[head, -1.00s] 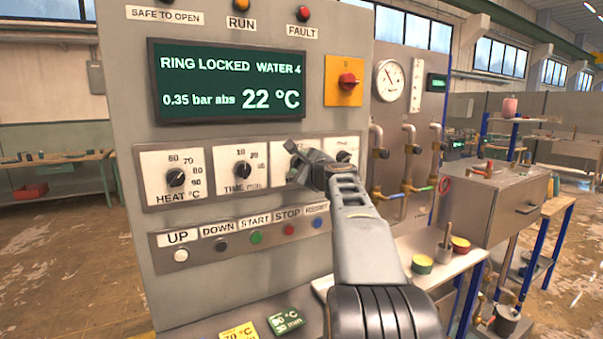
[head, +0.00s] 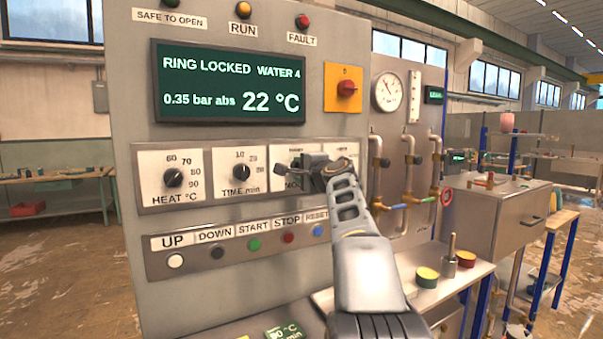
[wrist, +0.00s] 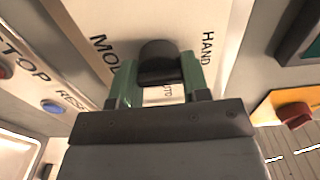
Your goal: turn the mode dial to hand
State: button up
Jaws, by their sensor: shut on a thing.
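The mode dial (wrist: 158,62) is a black knob on a white plate (wrist: 95,18). In the wrist view my gripper (wrist: 155,78) has its two green fingers on either side of the knob, shut on it. The HAND label (wrist: 208,48) is to the right of the knob, and part of the AUTO label (wrist: 166,91) shows between the fingers. The MODE label is partly covered by a finger. In the head view my gripper (head: 298,170) is in front of the mode plate (head: 283,158) and hides the knob, so its pointer cannot be read.
The heat dial (head: 173,178) and time dial (head: 241,171) are to the left. A row of push buttons (head: 254,244) runs below. A red and yellow rotary switch (head: 346,87) is above right. Pipes with valves (head: 408,165) stand to the right.

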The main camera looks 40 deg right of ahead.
dwell(0.4)
jog(key=o, duration=0.9)
jog(key=s+b, duration=0.1)
jog(key=s, duration=0.3)
jog(key=s+a+b, duration=0.1)
jog(key=s, duration=0.4)
jog(key=s+a+b, duration=0.1)
jog(key=s, duration=0.3)
jog(key=shift+s+b, duration=0.35)
